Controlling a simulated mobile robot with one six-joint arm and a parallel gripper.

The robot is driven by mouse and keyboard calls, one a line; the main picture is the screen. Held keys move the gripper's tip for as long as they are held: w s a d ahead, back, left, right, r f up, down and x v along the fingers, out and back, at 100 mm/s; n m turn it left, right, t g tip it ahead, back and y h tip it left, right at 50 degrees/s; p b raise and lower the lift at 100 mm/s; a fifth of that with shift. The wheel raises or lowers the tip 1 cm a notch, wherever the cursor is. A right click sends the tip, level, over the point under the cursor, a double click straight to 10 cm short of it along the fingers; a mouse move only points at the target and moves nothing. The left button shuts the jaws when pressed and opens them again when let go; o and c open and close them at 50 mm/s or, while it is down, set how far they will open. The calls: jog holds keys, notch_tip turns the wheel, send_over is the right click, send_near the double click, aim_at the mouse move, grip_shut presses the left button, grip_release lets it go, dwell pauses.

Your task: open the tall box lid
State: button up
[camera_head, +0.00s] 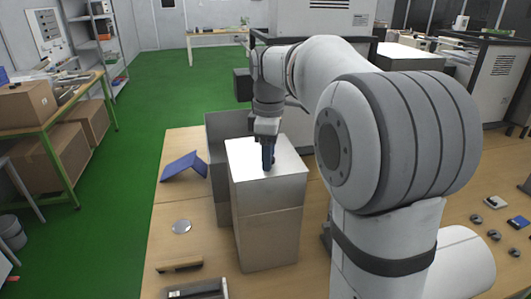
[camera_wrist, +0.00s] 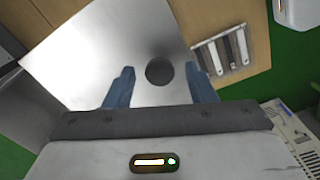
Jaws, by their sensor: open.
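The tall box (camera_head: 262,235) is a silver-grey metal box standing upright on the wooden table. Its flat, shiny lid (camera_head: 245,152) lies level on top and looks closed. A seam runs around the box about halfway down. In the wrist view the lid (camera_wrist: 110,50) fills the middle left, with a round dark knob (camera_wrist: 159,71) near one edge. My gripper (camera_head: 268,165) points down over the lid. In the wrist view its two blue fingers (camera_wrist: 160,76) are apart, one on each side of the knob. I cannot tell whether they touch the lid.
A grey box (camera_head: 219,135) stands close behind and left of the tall box. A blue angled piece (camera_head: 184,166), a round metal disc (camera_head: 181,226) and a tray of bars (camera_wrist: 224,55) are nearby. Small parts (camera_head: 495,235) lie at the right.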

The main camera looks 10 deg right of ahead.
grip_shut()
dwell(0.5)
